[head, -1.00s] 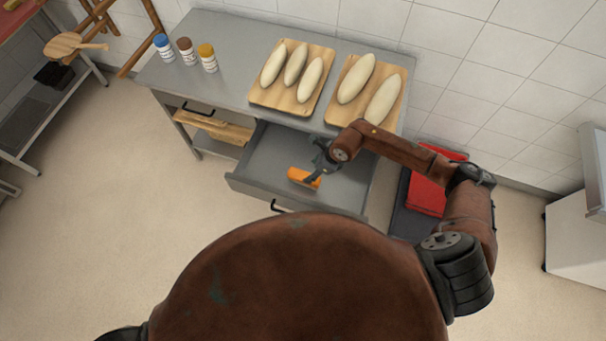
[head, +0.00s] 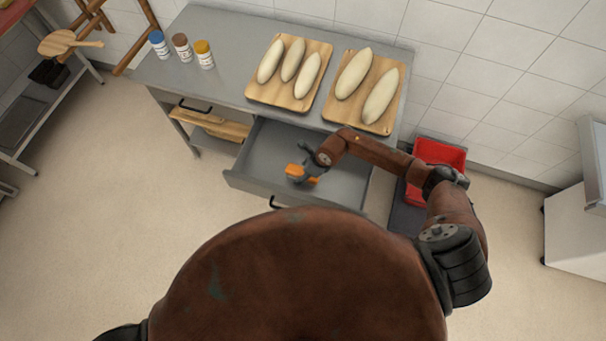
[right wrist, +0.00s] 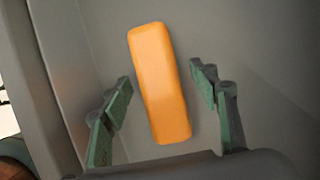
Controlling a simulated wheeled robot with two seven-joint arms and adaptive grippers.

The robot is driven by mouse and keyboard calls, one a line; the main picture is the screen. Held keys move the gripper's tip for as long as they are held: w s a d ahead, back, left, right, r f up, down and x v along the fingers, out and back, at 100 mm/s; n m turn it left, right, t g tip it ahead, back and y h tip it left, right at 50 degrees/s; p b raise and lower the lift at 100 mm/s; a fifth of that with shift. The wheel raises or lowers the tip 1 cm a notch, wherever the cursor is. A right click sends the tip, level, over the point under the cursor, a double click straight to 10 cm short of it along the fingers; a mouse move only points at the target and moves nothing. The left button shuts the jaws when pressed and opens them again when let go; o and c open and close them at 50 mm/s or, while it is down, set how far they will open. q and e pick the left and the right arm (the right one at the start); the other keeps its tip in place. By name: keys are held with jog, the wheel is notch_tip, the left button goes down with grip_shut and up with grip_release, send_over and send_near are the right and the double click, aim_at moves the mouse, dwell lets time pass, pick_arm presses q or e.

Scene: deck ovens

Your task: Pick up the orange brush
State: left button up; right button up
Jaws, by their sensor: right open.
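The orange brush (head: 293,171) lies in the open drawer (head: 262,152) of the grey table. In the right wrist view the brush (right wrist: 159,83) is an orange block with rounded ends, tilted slightly. My right gripper (head: 298,166) is down in the drawer over the brush and covers part of it in the head view. In the right wrist view its two greenish finger pads (right wrist: 163,88) are open, one on each side of the brush, with a gap on both sides. My left gripper is not in view.
The drawer front (head: 250,192) stands pulled out. Two wooden boards with dough loaves (head: 380,94) and several capped jars (head: 182,47) are on the grey tabletop (head: 225,75). A red bin (head: 440,152) stands to the right of the table. The rest of the drawer looks empty.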

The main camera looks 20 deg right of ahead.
jog(key=shift+f, duration=0.2)
dwell(0.4)
jog(key=c, duration=1.3)
